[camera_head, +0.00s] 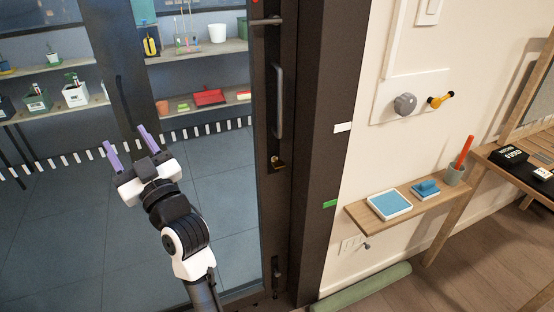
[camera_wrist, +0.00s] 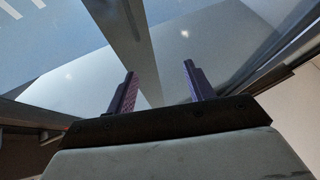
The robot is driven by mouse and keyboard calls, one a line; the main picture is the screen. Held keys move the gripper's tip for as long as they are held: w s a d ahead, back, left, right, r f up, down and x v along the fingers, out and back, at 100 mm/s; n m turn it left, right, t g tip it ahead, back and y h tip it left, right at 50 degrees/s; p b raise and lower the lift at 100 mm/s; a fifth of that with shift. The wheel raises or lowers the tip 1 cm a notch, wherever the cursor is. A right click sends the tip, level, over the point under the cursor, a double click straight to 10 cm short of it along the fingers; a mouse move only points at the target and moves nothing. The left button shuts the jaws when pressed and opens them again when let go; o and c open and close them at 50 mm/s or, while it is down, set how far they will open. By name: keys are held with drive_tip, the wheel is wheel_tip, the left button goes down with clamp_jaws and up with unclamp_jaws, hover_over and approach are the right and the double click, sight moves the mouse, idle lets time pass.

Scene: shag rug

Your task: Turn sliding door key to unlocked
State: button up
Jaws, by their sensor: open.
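The sliding door (camera_head: 262,210) is a dark-framed glass door with a vertical pull handle (camera_head: 278,100). A small brass-coloured key (camera_head: 278,162) sits in a dark lock plate below the handle; it is too small to tell which way it is turned. My gripper (camera_head: 125,137) is open and empty, in front of the glass, well to the left of the key. In the wrist view, the purple fingers of my gripper (camera_wrist: 160,70) are apart with nothing between them, and glass and a dark frame bar show beyond. I cannot make out the key there.
Shelves (camera_head: 205,107) with pots and tools stand behind the glass. Right of the dark door post (camera_head: 325,100), a wall shelf (camera_head: 415,207) holds blue items and a cup. A green roll (camera_head: 365,287) lies on the floor. The space between my gripper and the lock looks clear.

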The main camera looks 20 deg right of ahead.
drive_tip(key=w+d+f+m+g+h+p, duration=0.1)
drive_tip(key=d+f+m+h, duration=0.2)
drive_tip(key=d, duration=0.6)
drive_tip(key=d+f+g+h, duration=0.1)
drive_tip(key=d+f+h, duration=0.2)
drive_tip(key=d+f, duration=0.4)
drive_tip(key=m+g+h+p, duration=0.2)
drive_tip(key=m+h, duration=0.1)
approach(279, 164)
drive_tip(key=w+p, duration=0.3)
drive_tip(key=w, duration=0.5)
drive_tip(key=shift+w, duration=0.4)
drive_tip(key=shift+w+p, duration=0.35)
drive_tip(key=shift+w, duration=0.25)
drive_tip(key=c, duration=1)
